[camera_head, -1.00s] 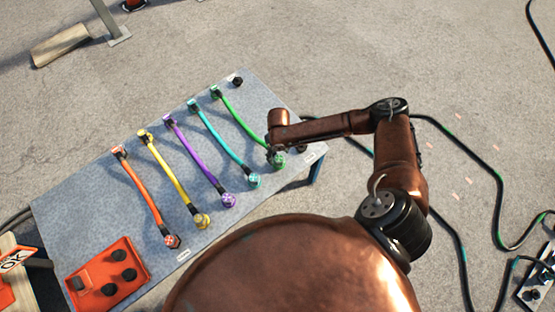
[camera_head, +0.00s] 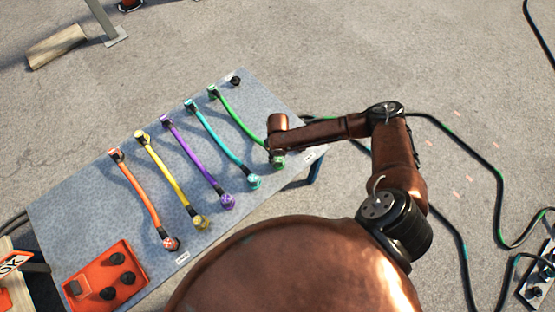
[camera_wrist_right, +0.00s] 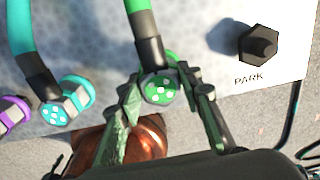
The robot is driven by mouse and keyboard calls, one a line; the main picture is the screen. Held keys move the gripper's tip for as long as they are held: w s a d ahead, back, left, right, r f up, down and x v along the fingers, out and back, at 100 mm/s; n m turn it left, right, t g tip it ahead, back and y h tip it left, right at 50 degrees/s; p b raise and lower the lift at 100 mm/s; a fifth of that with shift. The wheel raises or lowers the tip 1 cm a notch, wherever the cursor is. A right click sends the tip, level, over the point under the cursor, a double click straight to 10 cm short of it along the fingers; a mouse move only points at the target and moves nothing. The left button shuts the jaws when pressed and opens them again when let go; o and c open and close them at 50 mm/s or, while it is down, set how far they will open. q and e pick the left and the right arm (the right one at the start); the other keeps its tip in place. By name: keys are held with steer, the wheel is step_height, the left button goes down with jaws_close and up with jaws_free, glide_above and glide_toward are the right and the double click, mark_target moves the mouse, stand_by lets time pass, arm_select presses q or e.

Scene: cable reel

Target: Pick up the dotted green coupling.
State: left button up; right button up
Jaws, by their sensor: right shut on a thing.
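The dotted green coupling (camera_wrist_right: 159,90) has a green face with white dots and hangs on the end of a green cable with a black sleeve. In the right wrist view it sits between the two fingers of my right gripper (camera_wrist_right: 163,98), which is shut on it. In the head view the green coupling (camera_head: 278,161) is at the near right end of the grey table (camera_head: 95,215), with my right gripper (camera_head: 275,152) at it, partly hidden by the arm. My left gripper is not in view.
The dotted teal coupling (camera_wrist_right: 70,100) lies just left of my right gripper. Purple (camera_head: 227,201), yellow (camera_head: 202,222) and orange (camera_head: 170,243) couplings follow along the edge. A black knob (camera_wrist_right: 258,45) stands by the PARK label. A red box (camera_head: 105,276) sits at the table's left.

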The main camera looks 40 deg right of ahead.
steer(key=c, duration=0.3)
steer(key=shift+r, duration=0.1)
